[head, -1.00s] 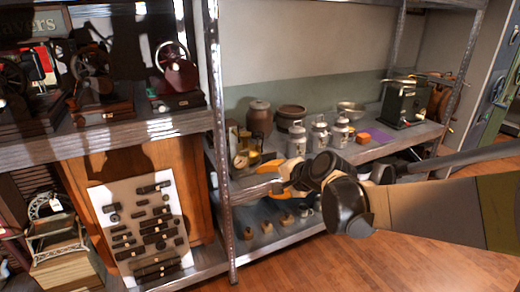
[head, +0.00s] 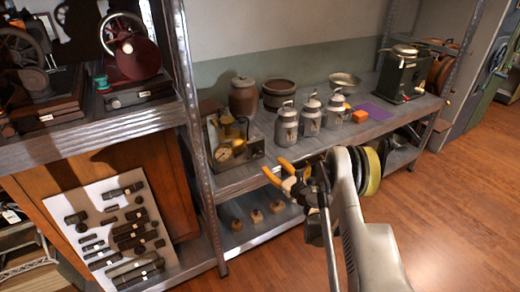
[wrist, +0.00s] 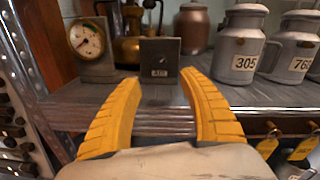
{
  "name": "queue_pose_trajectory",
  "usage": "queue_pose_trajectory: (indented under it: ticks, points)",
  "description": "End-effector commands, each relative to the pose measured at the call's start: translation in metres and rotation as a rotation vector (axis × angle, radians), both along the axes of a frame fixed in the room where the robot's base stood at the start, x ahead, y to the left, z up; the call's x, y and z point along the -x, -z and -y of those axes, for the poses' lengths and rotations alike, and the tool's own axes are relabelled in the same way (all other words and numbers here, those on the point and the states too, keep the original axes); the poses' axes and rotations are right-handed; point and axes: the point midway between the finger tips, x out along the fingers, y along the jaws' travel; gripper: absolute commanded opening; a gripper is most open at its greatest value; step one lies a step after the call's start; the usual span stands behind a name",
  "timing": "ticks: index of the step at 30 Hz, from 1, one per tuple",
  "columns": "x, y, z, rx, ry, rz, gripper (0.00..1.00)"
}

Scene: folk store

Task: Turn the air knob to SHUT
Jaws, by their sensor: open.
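A small apparatus with a round white gauge (head: 225,153) and brass parts (head: 237,130) stands on the middle shelf, beside the upright post. In the wrist view the gauge (wrist: 86,38) is at the left. A dark upright block (wrist: 160,58) with a small label, which seems to read AIR, stands in the middle. A small dark shape shows on its face, but I cannot make out the knob or its setting. My gripper (head: 278,169) has orange fingers, open and empty, in front of the shelf edge. In the wrist view its fingers (wrist: 160,84) frame the block, apart from it.
Numbered metal cans (wrist: 240,42) stand right of the block. A brown jar (head: 243,96) is behind. The shelf post (head: 196,130) rises at the left. Orange tags (wrist: 268,145) hang below the shelf at the right. The floor (head: 450,210) at the right is clear.

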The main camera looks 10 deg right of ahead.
Motion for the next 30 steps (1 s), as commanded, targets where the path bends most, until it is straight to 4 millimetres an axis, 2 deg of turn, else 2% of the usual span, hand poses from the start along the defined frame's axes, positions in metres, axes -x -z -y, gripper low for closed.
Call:
queue_pose_trajectory:
  ticks: [4,12,16,21,29,30]
  points:
    - [-0.017,0.003,-0.008,-0.003,-0.002,0.000,0.49]
    - [-0.068,0.003,-0.026,0.000,-0.002,0.000,0.49]
    - [-0.086,0.003,-0.033,0.000,-0.002,0.000,0.49]
    - [-0.098,0.001,-0.037,0.001,-0.001,0.000,0.49]
    - [-0.099,0.000,-0.038,0.001,-0.001,0.000,0.49]
    - [-0.099,0.000,-0.038,0.001,-0.001,0.000,0.45]
